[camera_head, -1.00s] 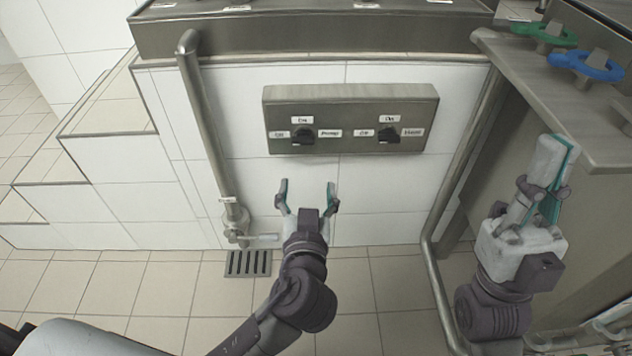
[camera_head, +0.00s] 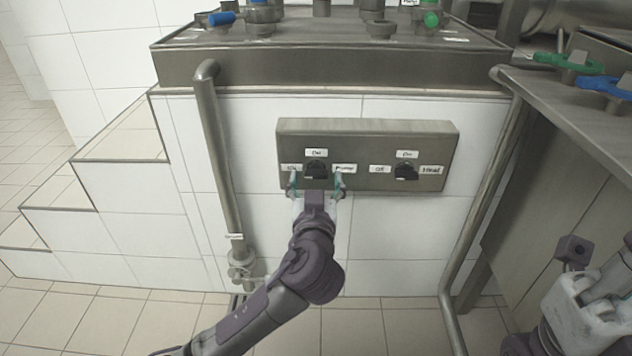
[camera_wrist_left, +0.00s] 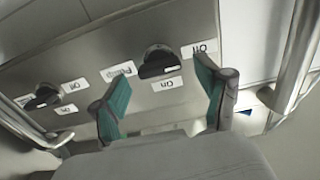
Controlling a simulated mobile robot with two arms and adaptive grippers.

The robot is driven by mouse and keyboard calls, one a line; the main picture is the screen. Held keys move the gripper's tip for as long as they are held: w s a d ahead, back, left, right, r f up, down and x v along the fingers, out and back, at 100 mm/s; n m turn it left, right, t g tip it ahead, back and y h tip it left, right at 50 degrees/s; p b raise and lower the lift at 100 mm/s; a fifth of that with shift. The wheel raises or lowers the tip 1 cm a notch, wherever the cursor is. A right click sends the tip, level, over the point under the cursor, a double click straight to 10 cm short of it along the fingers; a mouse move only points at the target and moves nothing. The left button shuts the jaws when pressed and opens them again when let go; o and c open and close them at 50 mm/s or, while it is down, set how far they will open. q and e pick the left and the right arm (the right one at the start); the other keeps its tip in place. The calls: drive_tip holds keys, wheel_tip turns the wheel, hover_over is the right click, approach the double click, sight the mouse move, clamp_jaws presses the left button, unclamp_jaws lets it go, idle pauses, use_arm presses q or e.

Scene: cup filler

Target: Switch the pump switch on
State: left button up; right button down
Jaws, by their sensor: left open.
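The pump switch (camera_head: 316,170) is a black rotary knob on the left half of a grey metal switch box (camera_head: 365,133) on the white tiled wall. Labels reading On, Off and Pump surround it. My left gripper (camera_head: 317,182) is open in front of the knob, its green-padded fingers to either side of it. In the left wrist view the knob (camera_wrist_left: 158,62) shows ahead between the open fingers (camera_wrist_left: 165,98), with no visible contact. My right gripper is out of the head view; only part of my right arm shows at the lower right.
A second knob (camera_head: 406,172), labelled Heat, sits on the right half of the box. A vertical pipe (camera_head: 219,160) stands left of it. A steel counter (camera_head: 540,95) with green and blue handles is at right. A steel ledge with valves (camera_head: 330,62) runs above.

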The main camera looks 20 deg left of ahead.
use_arm(q)
drive_tip(key=shift+w+a, duration=0.2)
drive_tip(key=shift+w, duration=0.45)
drive_tip(key=c, duration=1.2)
drive_tip(key=shift+o, duration=0.2)
